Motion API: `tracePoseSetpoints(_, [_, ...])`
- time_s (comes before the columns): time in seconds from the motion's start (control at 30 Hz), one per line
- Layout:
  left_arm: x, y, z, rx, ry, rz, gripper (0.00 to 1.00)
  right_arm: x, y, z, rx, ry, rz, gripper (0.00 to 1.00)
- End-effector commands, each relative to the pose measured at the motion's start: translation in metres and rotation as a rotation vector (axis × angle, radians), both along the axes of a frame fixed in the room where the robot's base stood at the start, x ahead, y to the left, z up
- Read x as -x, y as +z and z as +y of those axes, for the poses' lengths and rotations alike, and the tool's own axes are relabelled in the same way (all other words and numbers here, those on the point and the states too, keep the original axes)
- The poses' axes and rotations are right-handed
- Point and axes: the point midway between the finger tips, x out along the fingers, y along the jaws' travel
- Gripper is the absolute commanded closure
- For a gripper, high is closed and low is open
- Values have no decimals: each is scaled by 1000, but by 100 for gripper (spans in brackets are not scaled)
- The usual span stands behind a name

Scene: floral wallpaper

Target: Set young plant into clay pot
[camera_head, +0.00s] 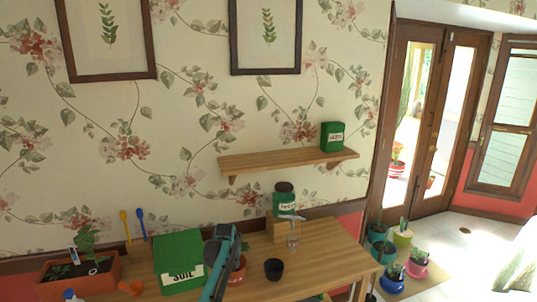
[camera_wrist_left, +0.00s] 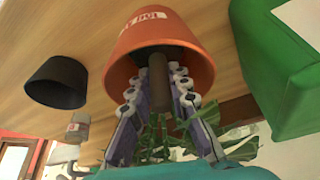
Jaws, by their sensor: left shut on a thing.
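The orange clay pot (camera_head: 238,270) stands on the wooden table, partly hidden behind my teal left arm in the head view. In the left wrist view the clay pot (camera_wrist_left: 165,45) shows with its mouth towards the camera. My left gripper (camera_wrist_left: 160,85) is shut on the young plant, with its brown root plug (camera_wrist_left: 158,78) between the fingers. The plug's end overlaps the pot's dark mouth; how deep it reaches is unclear. Green leaves (camera_wrist_left: 153,138) show around the fingers on the near side. My right gripper is not in view.
A black pot (camera_head: 273,268) stands just right of the clay pot. The table's right part is clear.

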Motion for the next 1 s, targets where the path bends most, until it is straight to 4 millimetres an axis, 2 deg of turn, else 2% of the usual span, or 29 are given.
tracePoseSetpoints(0.43, [0,-3,0,0,0,0,100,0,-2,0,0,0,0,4])
tracePoseSetpoints(0.47, [0,-3,0,0,0,0,74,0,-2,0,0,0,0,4])
tracePoseSetpoints(0.5, [0,-3,0,0,0,0,64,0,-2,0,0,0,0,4])
tracePoseSetpoints(0.53, [0,-3,0,0,0,0,58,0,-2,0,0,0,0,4])
tracePoseSetpoints(0.87, [1,-2,0,0,0,0,58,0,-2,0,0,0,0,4])
tracePoseSetpoints(1.0, [6,12,0,0,0,0,58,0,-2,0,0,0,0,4])
